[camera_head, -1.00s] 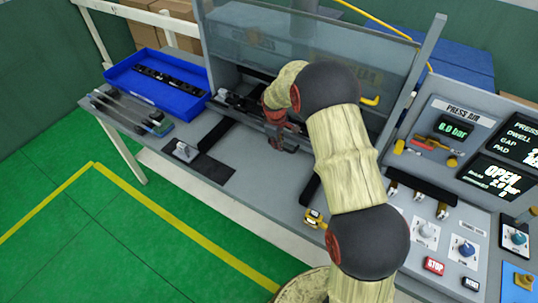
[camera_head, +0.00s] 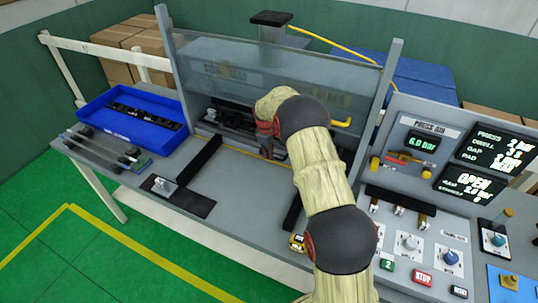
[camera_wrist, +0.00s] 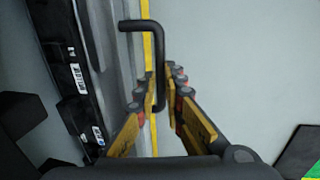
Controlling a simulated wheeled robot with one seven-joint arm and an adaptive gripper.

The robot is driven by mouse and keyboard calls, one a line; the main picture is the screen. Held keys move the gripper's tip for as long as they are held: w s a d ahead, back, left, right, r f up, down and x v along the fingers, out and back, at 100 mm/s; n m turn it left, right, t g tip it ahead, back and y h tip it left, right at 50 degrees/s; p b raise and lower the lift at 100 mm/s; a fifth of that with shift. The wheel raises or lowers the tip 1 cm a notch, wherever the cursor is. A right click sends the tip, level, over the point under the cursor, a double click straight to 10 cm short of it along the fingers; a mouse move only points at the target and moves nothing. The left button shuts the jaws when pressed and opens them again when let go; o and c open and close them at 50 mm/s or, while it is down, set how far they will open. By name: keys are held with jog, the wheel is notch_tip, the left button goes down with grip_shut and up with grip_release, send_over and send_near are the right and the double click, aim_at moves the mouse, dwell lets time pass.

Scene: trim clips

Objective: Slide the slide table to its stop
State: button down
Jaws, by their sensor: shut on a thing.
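The slide table (camera_head: 236,137) sits at the back of the press bay, behind the clear guard, with a long dark part on it. My gripper (camera_head: 268,152) is at its front edge, partly hidden by my own arm. In the wrist view, a black U-shaped handle (camera_wrist: 160,65) stands out from the slide table's grey edge (camera_wrist: 118,70). My gripper (camera_wrist: 160,98) is shut on the handle's bar, one finger on each side. A black part with white labels (camera_wrist: 75,75) lies on the slide table. The stop cannot be made out.
Black rails (camera_head: 200,160) flank the open bench front. The clear guard (camera_head: 270,75) hangs above the bay. A blue tray (camera_head: 95,125) stands at the left, and the press control panel (camera_head: 422,150) at the right. A black pad (camera_head: 180,197) lies front left.

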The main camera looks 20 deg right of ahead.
jog(key=shift+w+d+r, duration=0.15)
jog(key=shift+d, duration=0.05)
jog(key=c, duration=1.9)
grip_release()
jog(key=shift+d, duration=0.1)
jog(key=r, duration=0.3)
jog(key=s+a+r, duration=0.1)
jog(key=r, duration=0.7)
jog(key=shift+s+a+r, duration=0.2)
jog(key=shift+a+r, duration=0.05)
jog(key=shift+a, duration=0.15)
